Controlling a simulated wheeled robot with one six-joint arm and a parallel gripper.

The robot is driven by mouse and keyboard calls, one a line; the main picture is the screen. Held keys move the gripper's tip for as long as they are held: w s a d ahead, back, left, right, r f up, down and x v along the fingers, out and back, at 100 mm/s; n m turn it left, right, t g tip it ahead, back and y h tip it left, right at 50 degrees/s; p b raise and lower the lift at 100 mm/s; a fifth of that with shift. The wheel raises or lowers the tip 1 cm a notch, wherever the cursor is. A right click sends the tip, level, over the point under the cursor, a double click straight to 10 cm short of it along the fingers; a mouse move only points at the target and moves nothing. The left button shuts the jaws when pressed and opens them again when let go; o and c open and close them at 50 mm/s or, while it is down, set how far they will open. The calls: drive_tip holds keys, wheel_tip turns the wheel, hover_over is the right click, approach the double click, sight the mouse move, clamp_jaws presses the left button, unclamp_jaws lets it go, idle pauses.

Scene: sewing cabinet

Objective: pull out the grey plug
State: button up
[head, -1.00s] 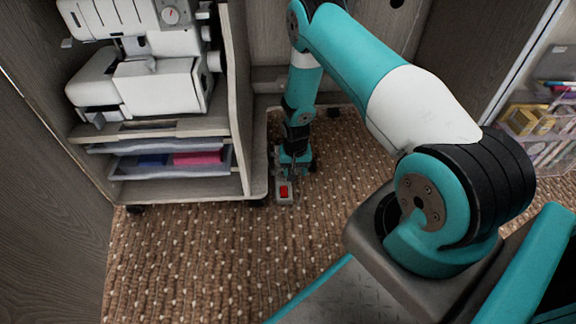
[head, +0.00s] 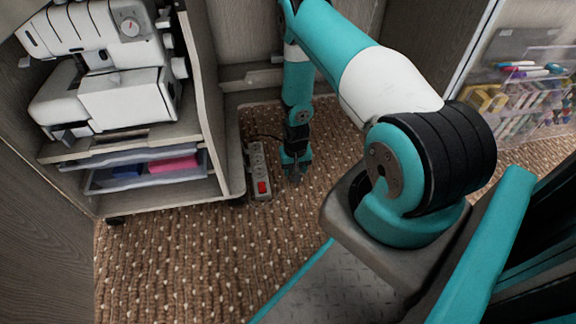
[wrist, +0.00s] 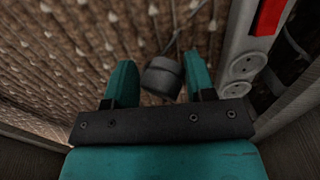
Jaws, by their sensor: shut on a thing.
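My gripper (head: 294,172) is low over the carpet, just right of the power strip (head: 255,163). In the wrist view my gripper (wrist: 159,82) is shut on the dark grey plug (wrist: 163,78), which sits between the two teal fingers. The plug is clear of the strip's sockets, and a thin cord runs from it toward the top of the view. The strip (wrist: 236,45) shows at the right of the wrist view, with empty round sockets and a red switch (wrist: 267,17). In the head view my gripper hides the plug.
The cabinet shelf unit (head: 165,197) with a white sewing machine (head: 125,95) and trays stands left of the strip. A clear rack of pens and boxes (head: 525,95) is at the right. Open carpet (head: 200,260) lies in front.

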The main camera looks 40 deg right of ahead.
drive_tip(key=shift+s+d, duration=0.15)
drive_tip(key=shift+s, duration=0.1)
drive_tip(key=shift+f+b, duration=1.55)
drive_tip(key=shift+f, duration=0.75)
drive_tip(key=o, duration=1.3)
